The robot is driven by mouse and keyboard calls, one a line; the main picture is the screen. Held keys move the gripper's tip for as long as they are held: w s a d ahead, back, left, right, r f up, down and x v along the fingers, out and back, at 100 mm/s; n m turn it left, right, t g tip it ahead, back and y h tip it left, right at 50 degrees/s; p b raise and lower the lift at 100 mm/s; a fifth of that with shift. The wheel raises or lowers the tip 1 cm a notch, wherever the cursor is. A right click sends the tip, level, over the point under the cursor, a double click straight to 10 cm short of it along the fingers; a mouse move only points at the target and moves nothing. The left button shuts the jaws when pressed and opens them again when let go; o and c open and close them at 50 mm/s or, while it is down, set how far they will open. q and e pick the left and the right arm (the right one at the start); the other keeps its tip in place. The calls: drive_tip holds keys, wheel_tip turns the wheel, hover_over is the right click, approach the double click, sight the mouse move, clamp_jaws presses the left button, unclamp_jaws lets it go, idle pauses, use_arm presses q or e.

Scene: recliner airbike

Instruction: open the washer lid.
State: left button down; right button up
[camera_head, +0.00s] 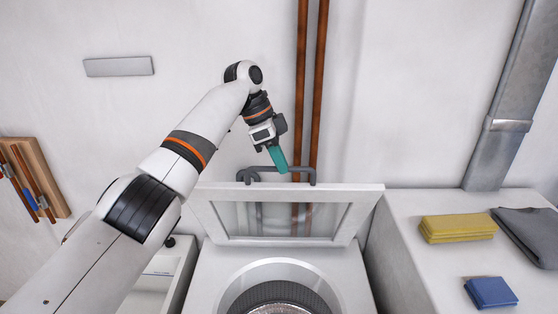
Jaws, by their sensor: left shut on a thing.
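The washer lid (365,205) is a white frame with a clear window, and it stands raised at the back of the washer (215,277). The round drum opening (283,295) shows below it. A grey handle (308,171) runs along the lid's top edge. My left gripper (280,168) reaches in from the left, its teal fingers pointing down at the middle of the handle. It is shut on the handle, though the fingers hide the exact contact. My right gripper is not in view.
Two copper pipes (310,80) run up the wall behind the lid. A white counter (415,270) on the right holds a yellow folded cloth (457,228), a blue cloth (491,292) and a grey cloth (530,233). A white basin (155,285) stands at left.

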use_arm(q)
drive_tip(key=c, duration=1.8)
unclamp_jaws()
drive_tip(key=shift+a+f, duration=0.15)
drive_tip(key=shift+f, duration=0.5)
drive_tip(key=o, duration=0.3)
drive_tip(key=shift+w, duration=0.35)
drive_tip(key=shift+o, duration=0.2)
drive_tip(key=shift+w+f, duration=0.2)
drive_tip(key=shift+w, duration=0.35)
drive_tip(key=shift+s+r, duration=0.35)
drive_tip(key=shift+s, duration=0.1)
drive_tip(key=shift+r, duration=0.2)
drive_tip(key=v, duration=0.6)
drive_tip(key=shift+w+r, duration=0.2)
drive_tip(key=shift+r, duration=0.15)
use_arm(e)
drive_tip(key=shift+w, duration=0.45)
use_arm(q)
drive_tip(key=shift+w+a, duration=0.1)
drive_tip(key=shift+a, duration=0.05)
drive_tip(key=shift+f, duration=0.1)
